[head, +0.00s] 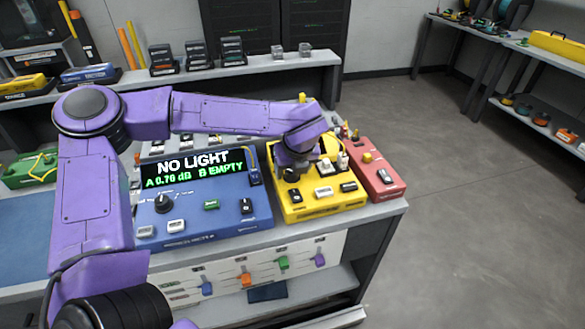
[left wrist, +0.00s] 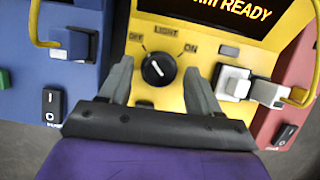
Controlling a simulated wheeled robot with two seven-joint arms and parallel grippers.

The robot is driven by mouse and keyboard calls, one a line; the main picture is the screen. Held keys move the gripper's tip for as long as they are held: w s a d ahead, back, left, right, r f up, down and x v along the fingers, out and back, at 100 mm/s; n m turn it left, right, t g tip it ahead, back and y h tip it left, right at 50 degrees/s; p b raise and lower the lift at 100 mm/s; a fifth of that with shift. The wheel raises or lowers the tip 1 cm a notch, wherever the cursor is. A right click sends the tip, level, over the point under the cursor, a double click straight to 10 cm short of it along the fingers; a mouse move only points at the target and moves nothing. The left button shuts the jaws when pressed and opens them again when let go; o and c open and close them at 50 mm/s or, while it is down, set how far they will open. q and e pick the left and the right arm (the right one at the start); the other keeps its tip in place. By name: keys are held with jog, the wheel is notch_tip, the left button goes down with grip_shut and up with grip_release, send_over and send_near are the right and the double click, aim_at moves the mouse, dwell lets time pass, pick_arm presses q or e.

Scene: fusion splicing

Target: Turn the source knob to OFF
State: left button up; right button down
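The yellow source box (head: 330,206) stands on the bench between a blue meter box and a red box. In the left wrist view, its black source knob (left wrist: 158,69) has a white pointer mark and the labels OFF, LIGHT and ON around it. The pointer's exact setting is hard to tell. My left gripper (head: 296,163) is over the yellow box. In the left wrist view its two fingers (left wrist: 157,82) are apart, one on each side of the knob, with visible gaps. My right gripper is not in view.
The blue meter box (head: 235,212) reads NO LIGHT, A 0.70 dB, B EMPTY. The red box (head: 383,184) stands close on the right. White connectors (left wrist: 235,82) and yellow cable lie right of the knob. A shelf with small devices stands behind.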

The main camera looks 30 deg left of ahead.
pick_arm(q)
jog(key=shift+r, duration=0.1)
jog(key=v, duration=1)
jog(key=shift+r+b, duration=0.2)
jog(key=shift+b, duration=0.1)
